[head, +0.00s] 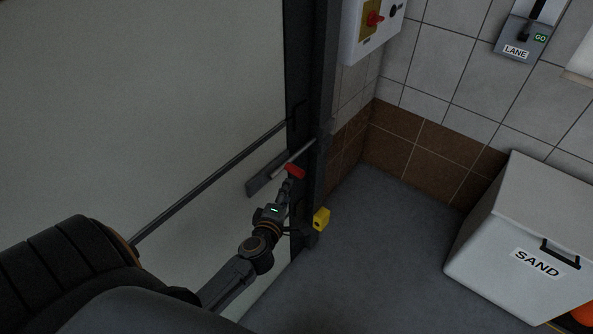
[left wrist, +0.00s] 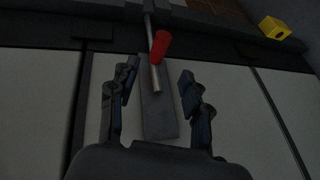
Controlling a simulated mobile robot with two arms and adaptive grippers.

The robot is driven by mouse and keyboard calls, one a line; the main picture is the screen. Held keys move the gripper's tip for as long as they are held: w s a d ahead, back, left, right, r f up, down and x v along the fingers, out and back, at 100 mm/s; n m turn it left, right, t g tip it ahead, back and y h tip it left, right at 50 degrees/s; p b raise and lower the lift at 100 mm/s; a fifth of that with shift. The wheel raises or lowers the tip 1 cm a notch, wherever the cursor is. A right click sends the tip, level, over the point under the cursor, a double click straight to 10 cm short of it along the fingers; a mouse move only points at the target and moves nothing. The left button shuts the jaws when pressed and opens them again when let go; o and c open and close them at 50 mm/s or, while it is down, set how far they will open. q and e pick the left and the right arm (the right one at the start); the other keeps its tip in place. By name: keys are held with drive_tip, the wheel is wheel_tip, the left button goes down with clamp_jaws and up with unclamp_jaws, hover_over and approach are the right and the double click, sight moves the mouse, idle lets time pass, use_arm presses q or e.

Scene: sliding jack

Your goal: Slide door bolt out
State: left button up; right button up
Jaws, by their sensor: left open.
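The door bolt is a grey metal rod (head: 301,153) with a red handle (head: 295,172), set on a dark plate (head: 264,176) at the edge of the large pale door (head: 140,110). The rod reaches to the dark door post. My left gripper (head: 290,185) is right by the red handle in the head view. In the left wrist view my left gripper (left wrist: 158,88) is open, with its fingers on either side of the plate and rod. The red handle (left wrist: 161,45) stands just beyond the fingertips, apart from them. My right gripper is not in view.
A yellow block (head: 321,218) sits low beside the post. A white sand bin (head: 515,245) stands on the right. A control box (head: 372,25) with a red knob and a lane switch (head: 527,30) are on the tiled wall. The grey floor between is clear.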

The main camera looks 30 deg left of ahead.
sight(295, 174)
use_arm(q)
drive_tip(key=b+x, duration=0.1)
drive_tip(key=x, duration=1.1)
drive_tip(key=shift+w+b, duration=0.1)
drive_tip(key=shift+b, duration=0.3)
clamp_jaws()
